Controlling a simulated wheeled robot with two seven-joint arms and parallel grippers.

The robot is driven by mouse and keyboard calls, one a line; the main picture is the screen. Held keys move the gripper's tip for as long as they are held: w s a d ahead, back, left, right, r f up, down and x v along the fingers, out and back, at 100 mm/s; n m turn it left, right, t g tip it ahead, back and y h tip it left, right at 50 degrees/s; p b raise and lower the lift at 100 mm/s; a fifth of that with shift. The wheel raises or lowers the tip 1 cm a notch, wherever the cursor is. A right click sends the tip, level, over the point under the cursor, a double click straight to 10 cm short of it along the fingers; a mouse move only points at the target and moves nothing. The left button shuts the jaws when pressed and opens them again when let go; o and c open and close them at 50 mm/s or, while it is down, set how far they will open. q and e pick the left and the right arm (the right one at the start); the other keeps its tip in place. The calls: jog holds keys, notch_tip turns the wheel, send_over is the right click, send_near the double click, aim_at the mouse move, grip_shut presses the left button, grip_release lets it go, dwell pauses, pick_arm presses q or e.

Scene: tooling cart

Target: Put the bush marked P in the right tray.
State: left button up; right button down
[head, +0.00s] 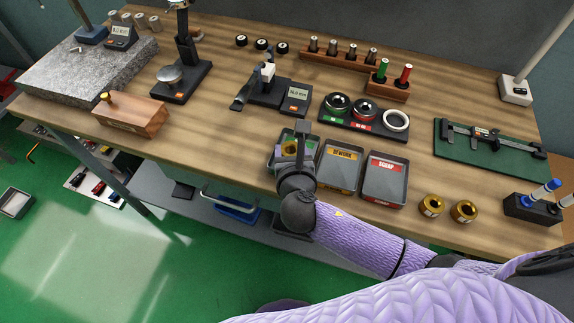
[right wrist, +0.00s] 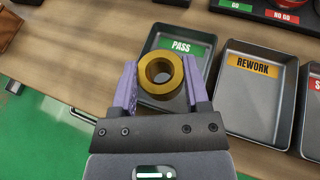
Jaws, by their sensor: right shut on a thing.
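My right gripper (head: 291,150) is over the PASS tray (right wrist: 182,44), the leftmost of three grey trays. It is shut on a brass-coloured bush (right wrist: 160,92), whose open bore faces the right wrist camera. The two purple-lined fingers of the gripper (right wrist: 161,88) stand on either side of the bush. I cannot read a letter on this bush, nor tell whether it touches the tray floor. Two other brass bushes, a left one (head: 431,206) and a right one (head: 464,211), stand on the bench right of the trays. My left gripper is not in view.
The REWORK tray (head: 341,173) and SCRAP tray (head: 384,184) stand right of the PASS tray. Behind are a GO/NO GO gauge stand (head: 350,125) and a digital micrometer (head: 296,98). A caliper lies on a green mat (head: 453,155) at right.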

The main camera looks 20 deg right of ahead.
notch_tip(320, 180, down, 4)
jog(key=shift+r+b, duration=0.15)
jog(key=shift+b, duration=0.7)
jog(key=shift+r, duration=0.1)
jog(key=shift+c, duration=1.8)
grip_release()
